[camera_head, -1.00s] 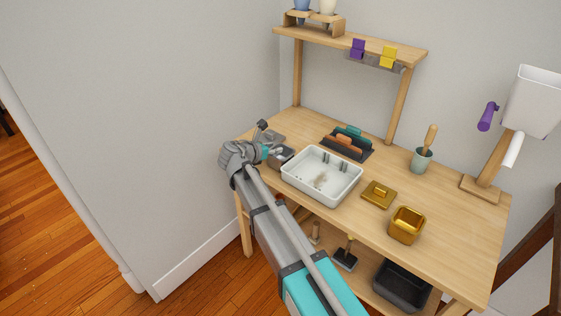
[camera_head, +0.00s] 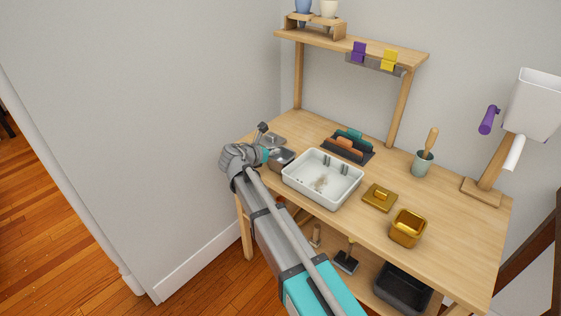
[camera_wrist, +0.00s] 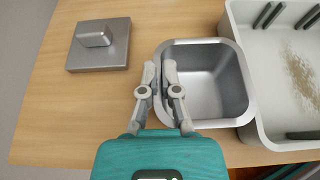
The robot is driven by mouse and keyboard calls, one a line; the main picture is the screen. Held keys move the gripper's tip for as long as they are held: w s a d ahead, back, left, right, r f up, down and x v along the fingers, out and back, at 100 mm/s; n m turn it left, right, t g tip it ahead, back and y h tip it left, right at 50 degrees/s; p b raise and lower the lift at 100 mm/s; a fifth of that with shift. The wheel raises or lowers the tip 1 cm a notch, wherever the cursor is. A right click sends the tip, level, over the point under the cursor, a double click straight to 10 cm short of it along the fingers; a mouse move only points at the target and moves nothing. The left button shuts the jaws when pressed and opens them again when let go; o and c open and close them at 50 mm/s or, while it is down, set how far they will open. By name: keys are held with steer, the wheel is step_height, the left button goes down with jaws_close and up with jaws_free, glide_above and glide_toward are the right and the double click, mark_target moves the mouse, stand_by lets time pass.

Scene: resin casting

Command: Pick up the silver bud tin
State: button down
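The silver bud tin (camera_wrist: 210,78) is an open, square metal box with rounded corners, empty inside. In the head view the tin (camera_head: 282,160) sits at the left end of the bench, partly hidden by my gripper (camera_head: 266,155). In the wrist view my gripper (camera_wrist: 159,76) straddles the tin's left wall, one finger outside and one inside. The fingers are close together with the wall between them. The tin looks level; I cannot tell whether it is clear of the bench. Its silver lid with a block handle (camera_wrist: 98,44) lies apart to the left.
A white tray (camera_head: 318,195) with crumbs stands close beside the tin's right side. A gold lid (camera_head: 380,198) and gold tin (camera_head: 408,229) are farther right. A rack (camera_head: 346,151) stands behind the tray. A wall borders the bench's left end.

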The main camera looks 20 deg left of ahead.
steer(key=shift+r, duration=0.2)
step_height(320, 180, up, 2)
steer(key=p, duration=0.2)
steer(key=shift+r+p, duration=0.1)
steer(key=shift+p, duration=0.2)
steer(key=s+d+r+p, duration=0.2)
steer(key=s+r+p, duration=0.8)
steer(key=s, duration=0.3)
steer(key=shift+s+d+r, duration=0.2)
steer(key=shift+s+d, duration=0.1)
steer(key=shift+s, duration=0.05)
steer(key=shift+s+a, duration=0.1)
stand_by(0.6)
